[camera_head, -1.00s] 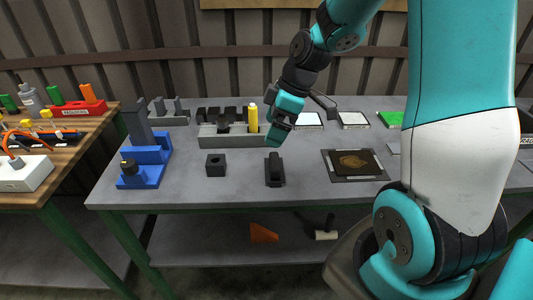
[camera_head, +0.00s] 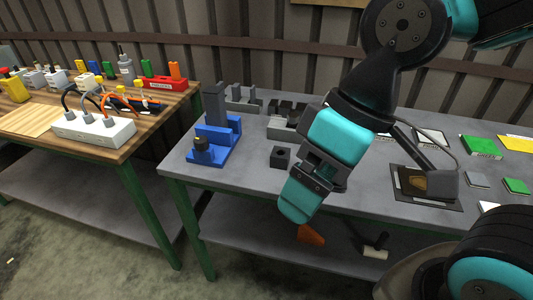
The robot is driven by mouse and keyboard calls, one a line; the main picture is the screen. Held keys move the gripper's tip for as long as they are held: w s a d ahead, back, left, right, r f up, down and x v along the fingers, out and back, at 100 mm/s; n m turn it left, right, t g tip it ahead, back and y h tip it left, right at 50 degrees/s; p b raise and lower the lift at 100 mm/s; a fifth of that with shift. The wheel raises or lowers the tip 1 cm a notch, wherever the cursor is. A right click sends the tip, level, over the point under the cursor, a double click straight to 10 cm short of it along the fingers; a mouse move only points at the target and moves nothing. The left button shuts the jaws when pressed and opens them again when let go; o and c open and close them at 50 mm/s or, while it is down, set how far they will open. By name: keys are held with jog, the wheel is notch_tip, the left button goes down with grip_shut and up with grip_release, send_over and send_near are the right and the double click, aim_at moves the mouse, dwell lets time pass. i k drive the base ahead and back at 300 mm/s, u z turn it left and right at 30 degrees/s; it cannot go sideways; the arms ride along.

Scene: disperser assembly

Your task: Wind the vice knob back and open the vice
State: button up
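The blue vice (camera_head: 228,131) stands at the left end of the grey table. A tall grey block (camera_head: 214,103) rises upright from it. The dark knob (camera_head: 202,151) is at the vice's near end, facing the front of the table. My gripper (camera_head: 296,208) hangs in front of the table's front edge, to the right of the vice and lower in the picture. It is well apart from the knob. Its fingers overlap in this view, so I cannot see whether they are parted or whether anything is between them.
A black block with a hole (camera_head: 280,157) sits on the grey table (camera_head: 236,170) between the vice and my gripper. A wooden table (camera_head: 128,143) with a white socket strip (camera_head: 94,133) stands to the left. Orange (camera_head: 311,235) and white-headed (camera_head: 375,253) items lie on the lower shelf.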

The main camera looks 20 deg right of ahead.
aim_at(201, 142)
jog(key=z, duration=0.6)
jog(key=i, duration=0.35)
jog(key=u, duration=1)
jog(key=k, duration=0.6)
jog(key=z, duration=0.2)
jog(key=i, duration=1.1)
jog(key=z, duration=0.05)
